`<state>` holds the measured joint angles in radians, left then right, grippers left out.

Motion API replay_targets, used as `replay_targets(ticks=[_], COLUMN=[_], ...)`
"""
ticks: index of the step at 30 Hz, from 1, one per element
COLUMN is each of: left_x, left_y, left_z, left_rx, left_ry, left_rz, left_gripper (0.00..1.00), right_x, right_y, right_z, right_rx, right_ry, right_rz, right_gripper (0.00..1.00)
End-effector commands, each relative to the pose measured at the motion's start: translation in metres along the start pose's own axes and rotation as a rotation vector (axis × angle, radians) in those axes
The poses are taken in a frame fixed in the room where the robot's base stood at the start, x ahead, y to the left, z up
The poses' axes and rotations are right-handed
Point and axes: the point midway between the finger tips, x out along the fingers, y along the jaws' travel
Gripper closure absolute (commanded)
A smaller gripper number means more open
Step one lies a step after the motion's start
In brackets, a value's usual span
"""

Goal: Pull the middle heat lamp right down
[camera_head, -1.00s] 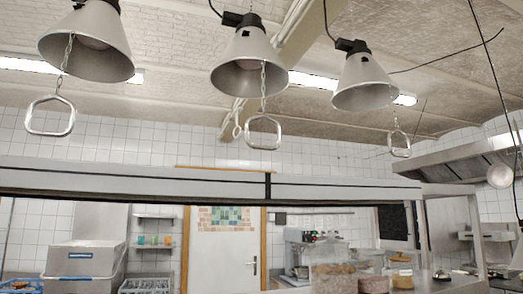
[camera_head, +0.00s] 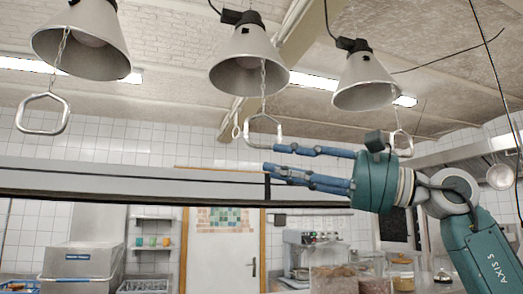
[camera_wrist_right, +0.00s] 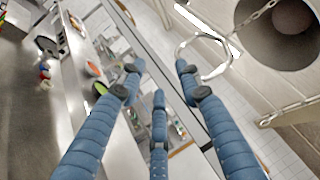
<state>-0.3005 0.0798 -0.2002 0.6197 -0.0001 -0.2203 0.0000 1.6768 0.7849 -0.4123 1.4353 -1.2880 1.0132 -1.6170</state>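The middle heat lamp (camera_head: 248,62) is a grey metal cone hanging from the ceiling. Its chain carries a metal pull ring (camera_head: 247,131). My right gripper (camera_head: 274,160) is open, its blue fingers pointing left. In the head view the upper fingertip overlaps the ring's lower edge and the other fingers are below it. In the right wrist view a ring (camera_wrist_right: 207,77) shows near the tip of the right-hand finger; nothing is clasped, and contact is unclear. A lamp (camera_wrist_right: 285,30) is at upper right there. My left gripper is not in view.
The left lamp (camera_head: 82,38) and right lamp (camera_head: 363,82) hang on either side. The left ring (camera_head: 42,132) hangs tilted; the right ring (camera_head: 393,143) is partly behind my right gripper. A long horizontal shelf (camera_head: 130,181) runs below the lamps, with a counter behind.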

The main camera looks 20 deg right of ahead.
Motion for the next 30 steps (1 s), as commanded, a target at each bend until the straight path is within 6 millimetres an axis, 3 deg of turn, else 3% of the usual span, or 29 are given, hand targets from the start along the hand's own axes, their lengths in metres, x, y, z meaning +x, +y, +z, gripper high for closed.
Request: replay_targets(ticks=[1,4,9,24,30], left_x=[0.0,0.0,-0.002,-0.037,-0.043], left_y=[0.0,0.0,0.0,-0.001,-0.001], left_z=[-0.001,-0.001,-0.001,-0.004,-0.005], left_rx=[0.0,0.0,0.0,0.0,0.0], left_ry=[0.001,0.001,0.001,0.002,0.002], left_rz=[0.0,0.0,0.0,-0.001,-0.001], left_gripper=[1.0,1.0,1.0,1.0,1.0], right_x=[-0.016,-0.038,-0.047,0.037,0.053], right_y=[-0.016,-0.031,-0.039,-0.033,-0.03], right_z=[0.001,-0.002,-0.005,-0.015,-0.019], right_rx=[-0.089,-0.207,-0.27,-0.268,-0.268], right_ry=[0.042,0.105,0.141,0.137,0.137], right_rz=[0.025,0.077,0.112,0.112,0.11], right_gripper=[0.66,0.66,0.66,0.66,0.66])
